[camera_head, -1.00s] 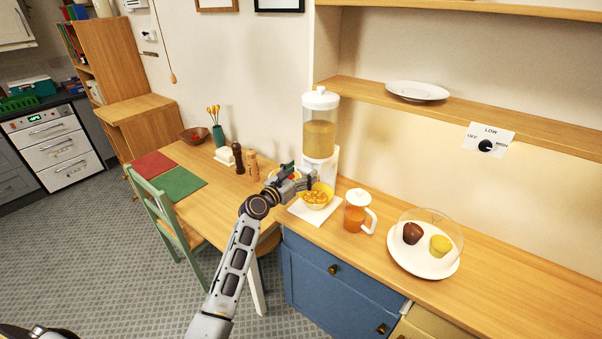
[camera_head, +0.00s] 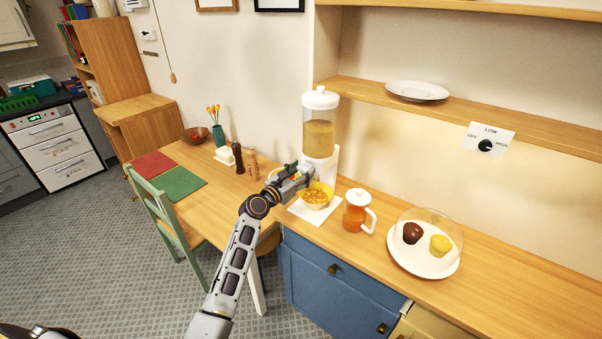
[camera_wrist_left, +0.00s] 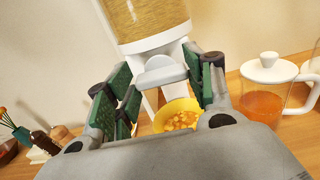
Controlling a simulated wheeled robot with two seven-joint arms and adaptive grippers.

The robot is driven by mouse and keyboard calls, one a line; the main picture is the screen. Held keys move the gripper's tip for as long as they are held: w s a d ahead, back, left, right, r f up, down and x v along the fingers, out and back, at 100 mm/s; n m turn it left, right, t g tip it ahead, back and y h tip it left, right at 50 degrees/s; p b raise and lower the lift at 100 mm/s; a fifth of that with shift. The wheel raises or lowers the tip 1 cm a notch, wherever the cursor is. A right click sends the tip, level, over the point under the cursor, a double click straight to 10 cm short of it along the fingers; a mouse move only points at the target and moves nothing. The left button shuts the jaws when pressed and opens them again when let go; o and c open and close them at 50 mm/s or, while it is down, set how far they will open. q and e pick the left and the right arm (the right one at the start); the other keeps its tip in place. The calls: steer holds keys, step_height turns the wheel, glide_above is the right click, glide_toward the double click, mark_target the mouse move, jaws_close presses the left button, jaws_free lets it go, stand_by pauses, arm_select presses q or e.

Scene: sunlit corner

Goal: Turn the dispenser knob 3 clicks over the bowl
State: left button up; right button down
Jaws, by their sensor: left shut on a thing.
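The cereal dispenser (camera_head: 320,128) has a clear drum of golden flakes, a white lid and a white stand. Its pale knob (camera_wrist_left: 160,72) sits under the drum in the left wrist view. My right gripper is out of view.
The bowl stands on a white mat (camera_head: 300,212). A glass jug of orange drink (camera_head: 356,212) is close on the right, then a domed plate with two muffins (camera_head: 424,262). Pepper mills (camera_head: 239,160) stand on the table at left. A shelf (camera_head: 460,118) juts out at right.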

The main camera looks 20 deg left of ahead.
arm_select(q)
steer(key=shift+m, duration=0.3)
steer(key=m, duration=0.3)
steer(key=shift+o, duration=0.2)
steer(key=m, duration=0.4)
steer(key=shift+d+f+m, duration=0.1)
steer(key=shift+m, duration=0.2)
steer(key=m+b, duration=0.1)
steer(key=m, duration=0.3)
steer(key=shift+s+d+f, duration=0.1)
steer(key=m, duration=0.5)
steer(key=shift+b, duration=0.4)
steer(key=shift+f+m, duration=0.1)
steer(key=shift+m, duration=0.2)
steer(key=o, duration=1)
